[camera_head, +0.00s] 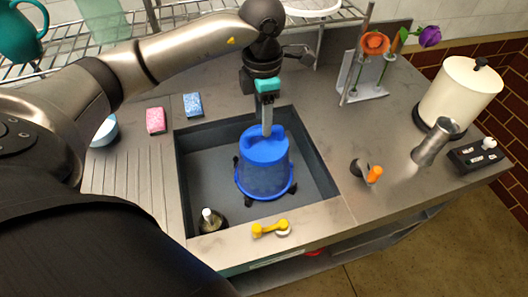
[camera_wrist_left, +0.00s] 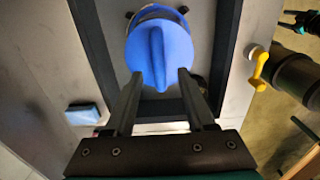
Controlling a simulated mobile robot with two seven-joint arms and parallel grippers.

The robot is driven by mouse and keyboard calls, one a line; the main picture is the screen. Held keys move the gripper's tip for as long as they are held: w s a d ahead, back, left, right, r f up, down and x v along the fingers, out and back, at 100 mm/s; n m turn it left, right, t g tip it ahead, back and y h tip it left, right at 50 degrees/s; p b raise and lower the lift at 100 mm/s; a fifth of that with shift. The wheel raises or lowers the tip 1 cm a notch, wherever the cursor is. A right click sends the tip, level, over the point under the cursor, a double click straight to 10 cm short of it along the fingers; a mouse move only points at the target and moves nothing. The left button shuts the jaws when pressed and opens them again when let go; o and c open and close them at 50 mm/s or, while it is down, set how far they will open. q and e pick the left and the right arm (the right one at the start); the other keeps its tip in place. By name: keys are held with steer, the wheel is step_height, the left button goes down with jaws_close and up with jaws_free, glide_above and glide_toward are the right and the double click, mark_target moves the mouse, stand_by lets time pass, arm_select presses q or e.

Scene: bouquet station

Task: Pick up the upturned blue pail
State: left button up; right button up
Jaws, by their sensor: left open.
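The blue pail (camera_head: 264,165) stands upturned in the sink, its wide rim down and its base up, with dark feet showing around the rim. A raised blue ridge runs across its base. My left gripper (camera_head: 267,130) points down over the pail's top. In the left wrist view the left gripper (camera_wrist_left: 158,75) is open, one finger on each side of the ridge of the pail (camera_wrist_left: 158,45). I cannot tell if the fingers touch it. What seems to be my right gripper (camera_wrist_left: 300,22) shows small and dark at the right edge there.
The sink wall (camera_head: 318,165) surrounds the pail. A dark bottle with a white top (camera_head: 208,220) stands in the sink's front left corner. A yellow tap handle (camera_head: 270,229) is at the front edge. Pink (camera_head: 155,120) and blue (camera_head: 192,104) sponges lie left; a flower rack (camera_head: 362,80) stands behind right.

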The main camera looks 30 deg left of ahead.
mark_target(264, 155)
arm_select(q)
step_height(264, 155, down, 5)
steer(key=shift+w+f, duration=0.15)
jaws_close()
stand_by(0.5)
stand_by(1.0)
